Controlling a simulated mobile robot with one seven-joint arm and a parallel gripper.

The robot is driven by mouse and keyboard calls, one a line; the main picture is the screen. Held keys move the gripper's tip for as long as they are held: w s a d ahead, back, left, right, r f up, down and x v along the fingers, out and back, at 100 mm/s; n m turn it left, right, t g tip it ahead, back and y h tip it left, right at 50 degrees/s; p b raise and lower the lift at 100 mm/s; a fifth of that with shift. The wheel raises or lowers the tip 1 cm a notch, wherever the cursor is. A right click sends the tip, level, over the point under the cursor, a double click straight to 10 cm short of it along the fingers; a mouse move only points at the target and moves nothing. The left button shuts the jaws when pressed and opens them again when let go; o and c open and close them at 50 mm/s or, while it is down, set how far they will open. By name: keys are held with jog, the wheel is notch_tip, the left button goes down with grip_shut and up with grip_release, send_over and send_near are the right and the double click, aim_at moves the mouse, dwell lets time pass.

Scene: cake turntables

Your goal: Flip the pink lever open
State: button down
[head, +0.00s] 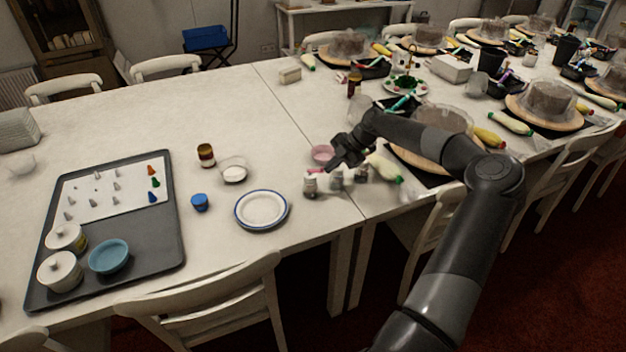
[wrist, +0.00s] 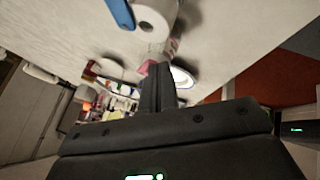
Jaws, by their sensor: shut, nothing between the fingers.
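A small white jar or bottle (head: 310,186) stands near the front edge of the table, with a small pink-red piece (head: 315,171) at its top. This piece may be the pink lever, but it is too small to tell whether it is open. My gripper (head: 333,168) is shut and empty, its tips just right of the pink-red piece; I cannot tell if they touch it. In the wrist view my shut fingers (wrist: 158,83) point at a pink patch (wrist: 148,66) and a small pale bottle (wrist: 172,46), both partly hidden by the fingers.
A pink bowl (head: 322,153) sits behind the jar, and more small jars (head: 349,177) stand under my arm. A blue-rimmed plate (head: 262,209) lies to the left, then a dark tray (head: 165,215). Cake turntables (head: 545,111) and tools fill the right.

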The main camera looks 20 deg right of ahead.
jog(key=shift+w+d+n+g, duration=0.2)
jog(key=shift+w+n+g, duration=0.2)
jog(key=shift+n, duration=0.2)
jog(key=shift+w+d+n+g, duration=0.15)
jog(key=shift+w+n+g, duration=0.25)
jog(key=shift+n, duration=0.2)
jog(key=shift+a, duration=0.1)
jog(key=shift+w+a, duration=0.15)
jog(key=shift+a, duration=0.55)
jog(key=s+d+r, duration=0.3)
jog(key=d+r, duration=0.5)
jog(key=shift+s+d, duration=0.35)
jog(key=shift+s, duration=0.05)
